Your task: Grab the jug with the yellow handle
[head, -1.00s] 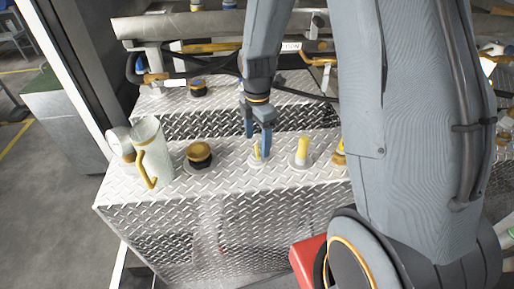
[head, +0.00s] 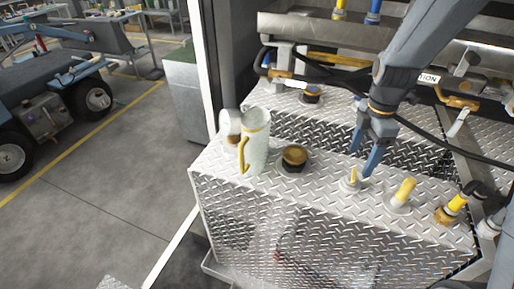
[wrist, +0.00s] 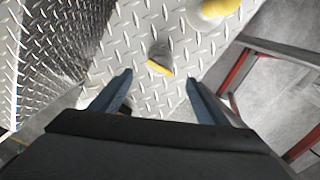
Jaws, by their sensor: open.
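The jug (head: 257,145) is pale, speckled and upright, with a yellow handle (head: 244,156) on its left side. It stands on the left end of the diamond-plate top in the head view. It does not show in the wrist view. My gripper (head: 361,162) is open and empty, well to the right of the jug. Its fingertips are close to a small fitting with a yellow top (head: 351,180). In the wrist view, my gripper (wrist: 158,77) has its fingers apart, with that small fitting (wrist: 160,58) just beyond them.
A dark cap with a brown top (head: 294,158) stands between the jug and my gripper. A white cylinder (head: 230,124) is close behind the jug. A yellow-topped spout (head: 402,193) is to the right. Pipes and hoses (head: 320,82) run along the back. Open floor (head: 110,180) lies left.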

